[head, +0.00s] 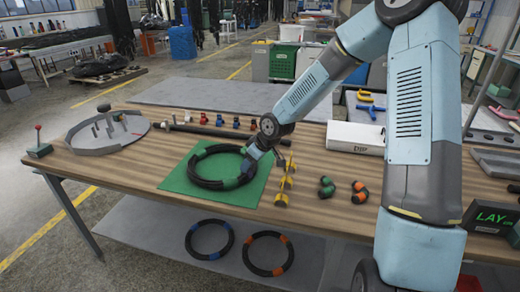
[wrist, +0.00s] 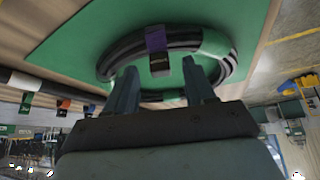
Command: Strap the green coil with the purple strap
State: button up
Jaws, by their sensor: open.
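The green-marked coil (head: 193,178) is a black hose ring lying flat on a green mat (head: 180,177) on the table. In the wrist view the coil (wrist: 112,60) has a green band (wrist: 216,43). A purple strap (wrist: 155,38) with a dark end lies across the coil's ring; I cannot tell whether it is closed around it. I cannot make out the strap in the head view. My gripper (head: 252,158) is over the right side of the coil. In the wrist view its open fingers (wrist: 160,70) stand either side of the strap's dark end, with nothing clearly gripped.
A yellow stand (head: 285,182) is close to the right of the mat. Small green (head: 326,187) and orange (head: 360,192) pieces lie further right. A white DIP box (head: 355,138) and a round grey tray (head: 108,130) are on the table. Blue-marked (head: 209,240) and orange-marked (head: 268,253) coils lie below.

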jog(key=shift+v, duration=6.35)
jog(key=s+d+r+m+h, duration=0.1)
jog(key=s+d+r+m, duration=0.2)
jog(key=s, duration=0.6)
jog(key=s+d+r+m+t+h, duration=0.1)
jog(key=s+d+r+m+h, duration=0.1)
jog(key=s+d+r+m, duration=0.2)
jog(key=s+d+r+m+t+h, duration=0.1)
jog(key=s+d+r+m, duration=0.2)
jog(key=s+d+r, duration=0.5)
jog(key=s+r, duration=0.2)
jog(key=s, duration=0.6)
jog(key=shift+r+h, duration=0.3)
jog(key=shift+h, duration=0.1)
jog(key=shift+c, duration=1.1)
jog(key=shift+s, duration=0.15)
